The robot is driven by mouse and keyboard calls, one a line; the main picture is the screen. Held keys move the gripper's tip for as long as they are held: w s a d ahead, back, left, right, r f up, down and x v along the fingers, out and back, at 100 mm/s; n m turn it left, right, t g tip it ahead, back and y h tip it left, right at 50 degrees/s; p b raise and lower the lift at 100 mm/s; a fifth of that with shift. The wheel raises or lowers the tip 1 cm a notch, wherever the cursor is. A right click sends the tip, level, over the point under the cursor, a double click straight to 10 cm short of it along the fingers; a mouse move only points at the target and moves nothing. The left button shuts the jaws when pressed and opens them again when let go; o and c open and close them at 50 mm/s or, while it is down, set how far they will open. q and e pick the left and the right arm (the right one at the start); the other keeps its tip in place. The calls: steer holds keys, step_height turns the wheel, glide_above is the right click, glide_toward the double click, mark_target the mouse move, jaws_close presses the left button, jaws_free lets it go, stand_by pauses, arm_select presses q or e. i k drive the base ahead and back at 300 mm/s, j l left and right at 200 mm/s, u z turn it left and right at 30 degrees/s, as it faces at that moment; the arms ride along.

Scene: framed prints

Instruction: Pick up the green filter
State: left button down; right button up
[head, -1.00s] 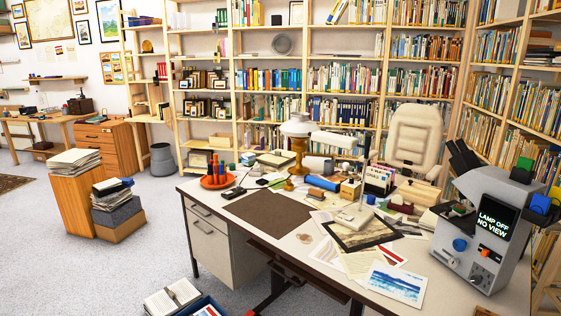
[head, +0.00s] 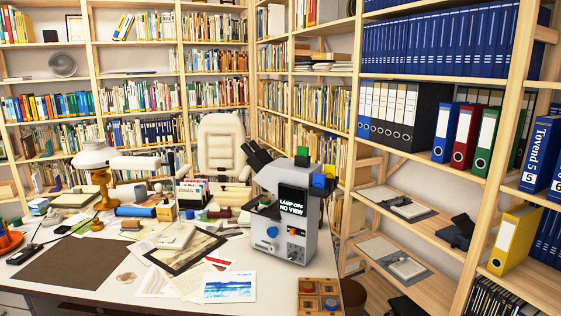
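A small green block (head: 303,151), which looks like the green filter, sits at the top of the grey microscope-like device (head: 285,225). A blue block (head: 318,181) and a yellow block (head: 330,169) are beside it on the device's right side. The device stands at the right end of the desk, and its screen reads "LAMP OFF NO VIEW". Neither of my grippers shows in the head view.
A wooden tray (head: 319,285) with small round red and blue pieces lies at the desk's right corner. Prints and papers (head: 229,287) cover the desk left of the device. Shelves with binders (head: 460,140) stand close on the right.

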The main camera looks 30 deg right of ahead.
mark_target(303, 152)
steer(key=z, duration=1.2)
steer(key=i+l+u, duration=0.1)
steer(key=i+l, duration=0.2)
steer(key=i+l+u, duration=0.15)
steer(key=l, duration=0.3)
steer(key=i+l+u, duration=0.1)
steer(key=i+l, duration=0.3)
